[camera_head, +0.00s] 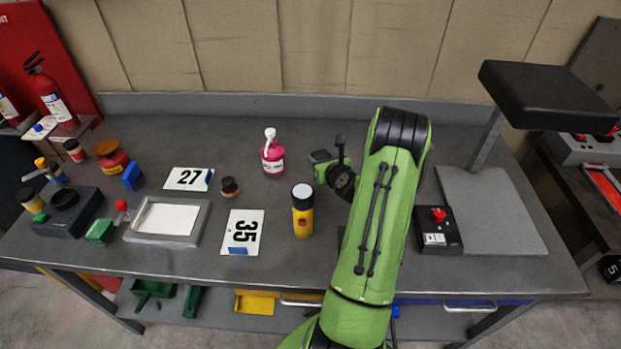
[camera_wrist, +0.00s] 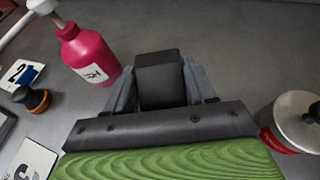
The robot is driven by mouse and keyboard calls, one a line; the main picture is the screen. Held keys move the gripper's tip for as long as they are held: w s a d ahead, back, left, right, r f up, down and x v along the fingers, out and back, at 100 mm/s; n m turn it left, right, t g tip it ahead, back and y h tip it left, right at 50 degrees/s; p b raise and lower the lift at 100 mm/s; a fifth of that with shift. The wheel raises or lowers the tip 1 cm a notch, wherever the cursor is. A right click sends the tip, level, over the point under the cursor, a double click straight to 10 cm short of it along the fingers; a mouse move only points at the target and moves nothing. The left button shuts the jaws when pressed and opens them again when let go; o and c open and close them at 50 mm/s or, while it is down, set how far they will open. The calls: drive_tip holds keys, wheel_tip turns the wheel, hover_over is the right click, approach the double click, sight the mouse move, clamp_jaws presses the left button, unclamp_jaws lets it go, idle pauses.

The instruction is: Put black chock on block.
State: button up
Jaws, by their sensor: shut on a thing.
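My gripper (camera_wrist: 160,88) is shut on the black chock (camera_wrist: 160,72), which sits between its fingers in the wrist view. In the head view my arm comes in from the front and its wrist end is over the middle of the table, right of the pink bottle. The arm hides part of the table there. A small blue block (camera_head: 131,177) and a small green block (camera_head: 100,232) stand on the left part of the table. I cannot tell which thing is the task's block.
The pink spray bottle (camera_head: 273,155) stands left of my gripper; a yellow flashlight (camera_head: 303,218) stands nearer the front. A metal-topped can (camera_wrist: 296,122) is close on the right in the wrist view. Cards 27 (camera_head: 189,179) and 35 (camera_head: 242,232) lie flat. A grey tray (camera_head: 140,233) is further left.

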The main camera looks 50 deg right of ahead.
drive_tip(key=shift+f+b, duration=0.55)
drive_tip(key=shift+f, duration=1.75)
drive_tip(key=o, duration=1.1)
